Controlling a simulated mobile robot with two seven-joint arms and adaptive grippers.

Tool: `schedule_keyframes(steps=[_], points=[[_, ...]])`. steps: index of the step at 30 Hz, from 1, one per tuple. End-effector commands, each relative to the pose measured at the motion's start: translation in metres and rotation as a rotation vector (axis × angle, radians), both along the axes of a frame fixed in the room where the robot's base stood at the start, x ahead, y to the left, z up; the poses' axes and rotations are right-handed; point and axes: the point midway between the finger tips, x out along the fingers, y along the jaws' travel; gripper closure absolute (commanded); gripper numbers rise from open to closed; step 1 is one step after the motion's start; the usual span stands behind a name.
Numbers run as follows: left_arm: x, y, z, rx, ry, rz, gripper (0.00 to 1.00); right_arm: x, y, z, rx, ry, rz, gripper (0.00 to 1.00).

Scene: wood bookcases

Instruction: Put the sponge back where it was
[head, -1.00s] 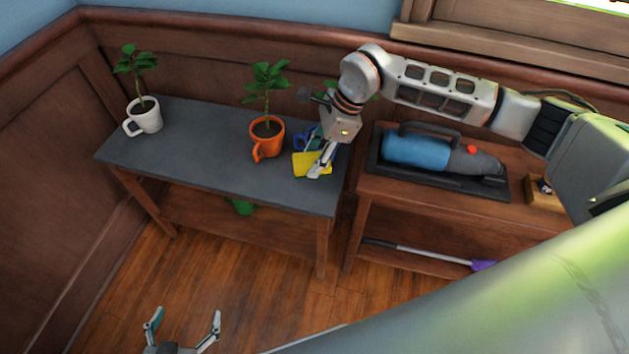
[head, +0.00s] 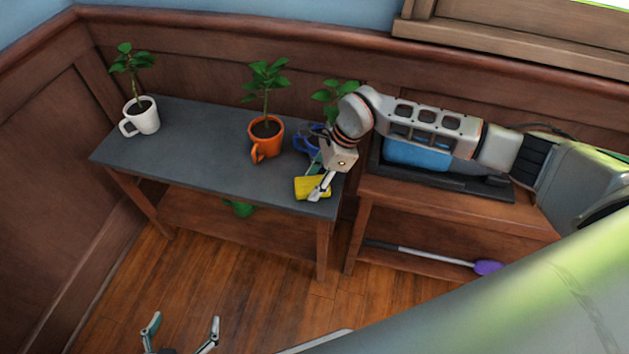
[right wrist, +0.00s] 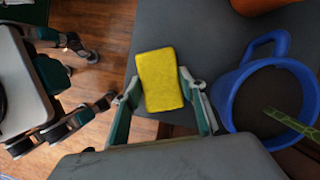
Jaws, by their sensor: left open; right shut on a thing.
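The yellow sponge (head: 312,188) is at the front right edge of the dark grey table top (head: 200,160). My right gripper (head: 318,186) is shut on it. In the right wrist view the sponge (right wrist: 160,80) sits between the two fingers of my right gripper (right wrist: 165,100), beside the blue mug (right wrist: 262,95). Whether the sponge touches the table top is hard to tell. My left gripper (head: 180,332) is open and empty, low over the floor at the bottom of the head view.
An orange potted mug (head: 266,135) and a white one (head: 141,118) stand on the grey table. The blue mug (head: 302,143) is partly behind my right gripper. The table's middle front is clear.

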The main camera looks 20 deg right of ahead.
Motion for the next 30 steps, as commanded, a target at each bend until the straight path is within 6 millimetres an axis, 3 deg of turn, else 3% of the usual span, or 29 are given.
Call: schedule_keyframes(steps=[4, 5, 6, 7, 20, 30], points=[[-0.001, 0.000, -0.001, 0.000, 0.001, 0.000, 0.16, 0.000, 0.000, -0.004, 0.000, 0.001, 0.000, 0.79], [-0.001, 0.000, -0.001, 0.000, 0.001, 0.000, 0.16, 0.000, 0.000, -0.004, 0.000, 0.000, 0.000, 0.57], [0.000, 0.000, -0.001, 0.000, 0.000, 0.000, 0.16, 0.000, 0.000, -0.003, 0.000, 0.000, 0.000, 0.46], [-0.001, 0.000, -0.001, 0.000, 0.000, 0.000, 0.16, 0.000, 0.000, -0.003, 0.000, 0.000, 0.000, 0.43], [0.001, 0.000, 0.003, -0.002, -0.005, 0.001, 0.16, 0.000, -0.001, 0.004, 0.000, -0.001, 0.000, 0.43], [0.005, -0.003, 0.015, -0.014, -0.018, 0.001, 0.16, -0.003, -0.025, 0.063, -0.001, -0.006, 0.000, 0.43]])
